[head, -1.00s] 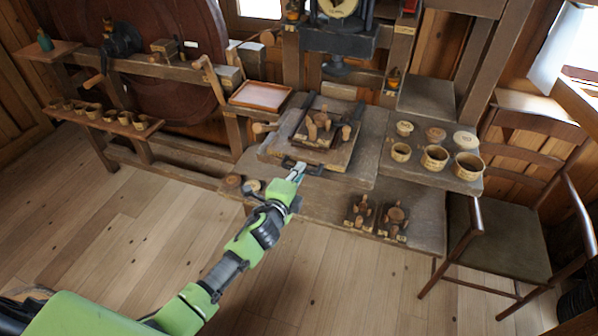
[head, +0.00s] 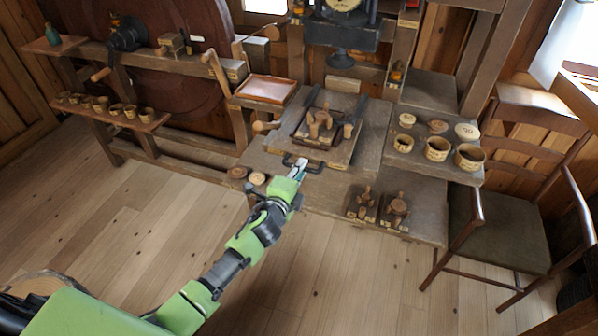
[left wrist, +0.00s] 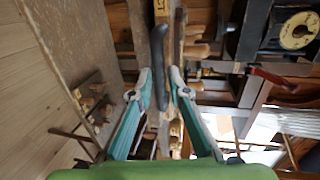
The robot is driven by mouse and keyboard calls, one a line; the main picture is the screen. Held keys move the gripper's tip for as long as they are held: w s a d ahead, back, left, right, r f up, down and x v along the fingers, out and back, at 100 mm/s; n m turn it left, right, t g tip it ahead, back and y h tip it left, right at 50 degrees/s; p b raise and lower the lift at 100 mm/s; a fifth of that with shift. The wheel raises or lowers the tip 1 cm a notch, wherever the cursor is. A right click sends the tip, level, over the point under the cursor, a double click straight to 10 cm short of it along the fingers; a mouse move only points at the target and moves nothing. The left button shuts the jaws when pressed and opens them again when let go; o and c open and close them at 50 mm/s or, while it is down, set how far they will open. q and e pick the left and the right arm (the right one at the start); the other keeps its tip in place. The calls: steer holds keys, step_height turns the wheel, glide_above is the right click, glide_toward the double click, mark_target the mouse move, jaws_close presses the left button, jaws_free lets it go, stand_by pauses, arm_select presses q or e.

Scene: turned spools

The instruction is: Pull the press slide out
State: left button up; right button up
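The press slide (head: 338,155) is a wooden board on the bench below the press, bearing a dark square frame with a wooden spool-like piece (head: 320,122). A black bar handle (head: 313,167) is on its front edge. My left gripper (head: 299,166) is at this handle. In the left wrist view its two fingers (left wrist: 159,80) are apart, with the dark curved handle (left wrist: 161,62) between them and gaps visible beside it. Whether a finger touches the handle I cannot tell. My right gripper is not in view.
Two small wooden pieces (head: 395,208) stand on the bench front at right. Round lids (head: 257,179) lie left of the gripper. Cups (head: 437,149) fill a shelf at right, near a chair (head: 515,235). An orange tray (head: 266,89) is at left. The floor in front is clear.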

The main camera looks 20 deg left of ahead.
arm_select(q)
steer(key=v, duration=1.2)
steer(key=s+a+f+n+g+b, duration=0.15)
steer(key=s+f, duration=0.35)
steer(key=f, duration=0.7)
steer(key=s+a+f+n+g, duration=0.1)
steer(key=s+f+n+g, duration=0.3)
steer(key=f, duration=0.7)
steer(key=s+a+f+n+g+b, duration=0.15)
steer(key=s+f, duration=0.35)
steer(key=f, duration=0.7)
steer(key=s+f+n+g, duration=0.2)
steer(key=s+f, duration=0.4)
steer(key=s, duration=0.5)
steer(key=s+f+n+g+b, duration=0.1)
steer(key=s+f+n+g, duration=0.2)
steer(key=s+f, duration=0.4)
steer(key=s+f+n+g, duration=0.2)
steer(key=s+f+n, duration=0.2)
steer(key=s, duration=1.2)
step_height(320, 180, down, 3)
steer(key=shift+d+g+y+b, duration=0.3)
steer(key=shift+d+b, duration=0.1)
steer(key=shift+d, duration=0.1)
